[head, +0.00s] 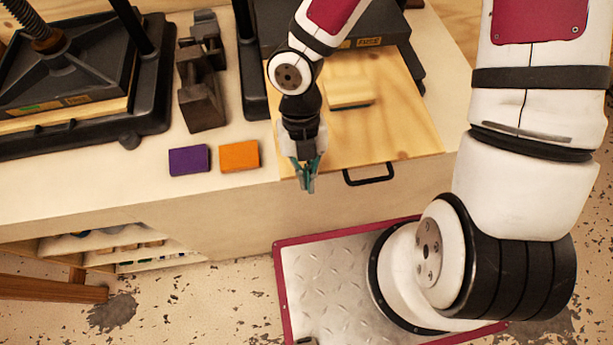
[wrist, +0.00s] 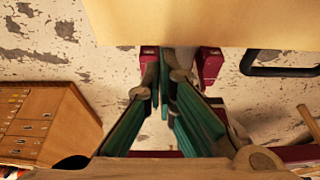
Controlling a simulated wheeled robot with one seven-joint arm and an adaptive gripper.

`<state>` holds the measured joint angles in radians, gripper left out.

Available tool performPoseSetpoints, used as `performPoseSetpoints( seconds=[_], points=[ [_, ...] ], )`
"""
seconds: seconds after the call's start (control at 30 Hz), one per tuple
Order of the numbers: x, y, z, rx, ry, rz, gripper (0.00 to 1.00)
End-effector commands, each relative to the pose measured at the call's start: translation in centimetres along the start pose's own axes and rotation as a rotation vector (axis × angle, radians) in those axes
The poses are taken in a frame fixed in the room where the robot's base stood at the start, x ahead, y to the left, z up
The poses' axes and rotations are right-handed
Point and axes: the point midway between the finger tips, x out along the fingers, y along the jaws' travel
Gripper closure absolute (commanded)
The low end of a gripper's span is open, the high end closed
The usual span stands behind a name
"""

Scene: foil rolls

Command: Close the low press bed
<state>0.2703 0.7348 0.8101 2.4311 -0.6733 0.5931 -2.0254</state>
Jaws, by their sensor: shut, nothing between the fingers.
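A small light wooden block (head: 350,93) lies on the bed. My gripper (head: 307,188) is shut and empty, pointing down at the bed's front left corner, left of the handle. In the wrist view the bed (wrist: 205,22) fills the top, with the handle (wrist: 280,70) at right and the teal-padded fingers (wrist: 166,85) below the bed's edge. Contact cannot be told.
A second press (head: 70,80) stands at the left. A dark metal piece (head: 203,90), a purple block (head: 189,160) and an orange block (head: 239,156) sit on the worktop (head: 100,190). A wooden drawer cabinet (wrist: 45,125) shows in the wrist view.

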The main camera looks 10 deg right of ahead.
Motion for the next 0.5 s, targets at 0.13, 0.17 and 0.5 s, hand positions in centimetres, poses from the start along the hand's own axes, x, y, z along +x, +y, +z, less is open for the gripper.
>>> performPoseSetpoints(
  seconds=[0.13, 0.17, 0.5],
  points=[
    [-0.1, 0.0, 0.3, 0.001, 0.0, 0.0, 1.0],
    [-0.1, 0.0, 0.4, 0.001, 0.0, 0.0, 1.0],
    [-1.8, 0.1, 5.9, 0.004, -0.002, 0.004, 1.0]
  ],
)
